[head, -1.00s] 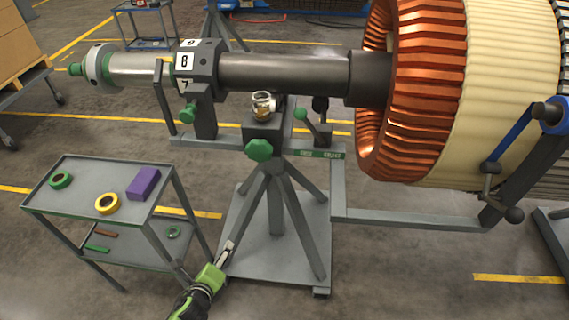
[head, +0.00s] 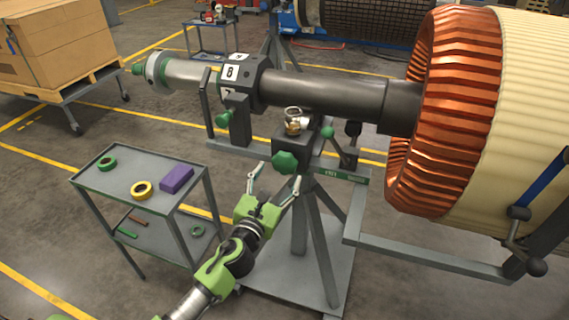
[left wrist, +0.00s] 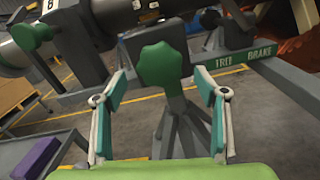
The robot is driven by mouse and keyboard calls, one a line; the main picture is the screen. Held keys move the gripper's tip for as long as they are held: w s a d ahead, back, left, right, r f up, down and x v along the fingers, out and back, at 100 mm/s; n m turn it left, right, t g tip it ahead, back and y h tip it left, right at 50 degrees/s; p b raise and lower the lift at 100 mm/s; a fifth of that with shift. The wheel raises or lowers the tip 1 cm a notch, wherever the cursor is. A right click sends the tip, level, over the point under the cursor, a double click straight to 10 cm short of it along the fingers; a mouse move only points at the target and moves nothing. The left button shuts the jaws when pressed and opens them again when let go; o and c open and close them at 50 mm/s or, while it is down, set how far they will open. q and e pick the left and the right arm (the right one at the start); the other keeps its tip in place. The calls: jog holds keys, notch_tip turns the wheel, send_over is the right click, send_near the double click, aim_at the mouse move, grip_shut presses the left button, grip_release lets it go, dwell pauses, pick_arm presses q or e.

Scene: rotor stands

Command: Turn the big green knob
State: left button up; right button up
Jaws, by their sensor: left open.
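The big green knob (head: 285,162) is on the front of the dark block at the top of the rotor stand (head: 301,217). It is lobed and faces me. In the left wrist view the knob (left wrist: 161,65) is ahead, centred a little above the gap between my fingers. My left gripper (head: 274,181) is open and empty, just below and in front of the knob, and appears apart from it. Its two fingers also show in the left wrist view (left wrist: 161,100), spread wide on either side. My right gripper is not in view.
A smaller green knob (head: 223,119) and a green-ended lever (head: 328,132) flank the block. A grey cart (head: 103,191) with tape rolls and a purple box (head: 176,179) is at left. The copper-wound rotor (head: 449,110) is at right.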

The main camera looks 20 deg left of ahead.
aim_at(283, 167)
pick_arm(q)
jog(key=w, duration=0.5)
jog(key=shift+w, duration=0.25)
jog(key=c, duration=1.1)
